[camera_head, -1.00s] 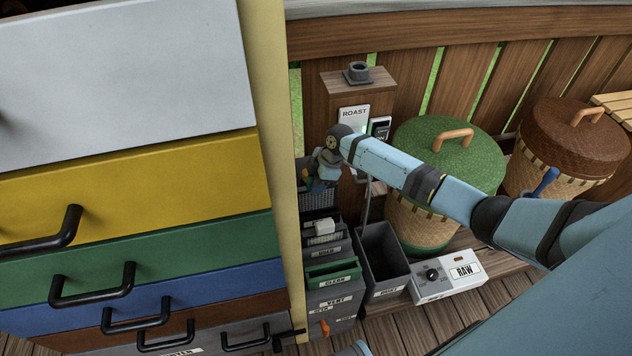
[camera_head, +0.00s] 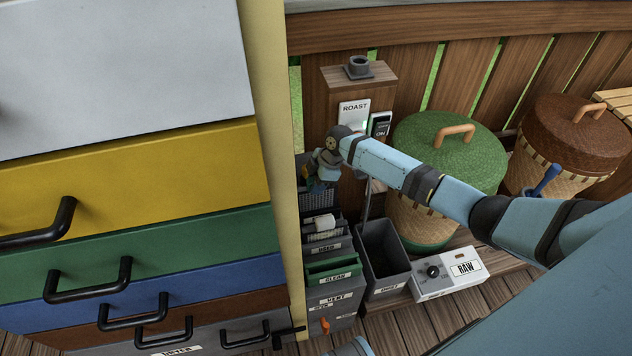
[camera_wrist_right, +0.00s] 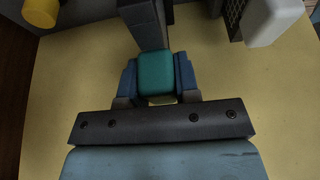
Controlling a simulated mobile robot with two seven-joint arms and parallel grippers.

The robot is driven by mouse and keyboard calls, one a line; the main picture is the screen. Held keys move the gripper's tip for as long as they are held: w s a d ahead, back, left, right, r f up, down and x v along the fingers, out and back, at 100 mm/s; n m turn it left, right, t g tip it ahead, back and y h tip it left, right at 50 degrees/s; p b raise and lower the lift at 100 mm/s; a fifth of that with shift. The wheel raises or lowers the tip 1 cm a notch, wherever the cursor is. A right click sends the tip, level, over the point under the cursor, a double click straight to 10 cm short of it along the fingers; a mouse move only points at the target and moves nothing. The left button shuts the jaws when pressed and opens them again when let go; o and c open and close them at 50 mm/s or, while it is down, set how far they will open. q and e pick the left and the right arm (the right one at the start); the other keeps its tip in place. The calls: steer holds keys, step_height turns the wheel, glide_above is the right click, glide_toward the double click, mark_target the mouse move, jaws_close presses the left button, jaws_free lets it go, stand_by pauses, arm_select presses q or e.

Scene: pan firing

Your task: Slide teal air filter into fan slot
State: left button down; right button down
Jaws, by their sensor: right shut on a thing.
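My right gripper (camera_wrist_right: 157,78) is shut on the teal end of the air filter (camera_wrist_right: 157,72), with a blue finger on each side. A dark grey bar extends from just beyond the teal end; I cannot tell whether it belongs to the filter or the fan. In the head view my right gripper (camera_head: 322,176) is small and low between the yellow-edged cabinet and the wooden post, above the grey bins. The filter and the fan slot cannot be made out there. My left gripper is not in view.
The drawer cabinet (camera_head: 130,180) stands close on the left. Below the gripper are a bin labelled USED (camera_head: 328,246), a green CLEAN bin (camera_head: 333,268) and an open dark bin (camera_head: 384,252). A green-lidded basket (camera_head: 450,150) stands right, beneath my arm.

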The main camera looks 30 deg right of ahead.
steer(key=shift+f+b, duration=0.85)
steer(key=shift+f, duration=0.55)
steer(key=shift+r, duration=0.1)
steer(key=shift+r+p, duration=2.25)
steer(key=shift+r, duration=0.1)
steer(key=shift+f+b, duration=1.55)
steer(key=shift+f, duration=0.8)
steer(key=shift+r, duration=0.1)
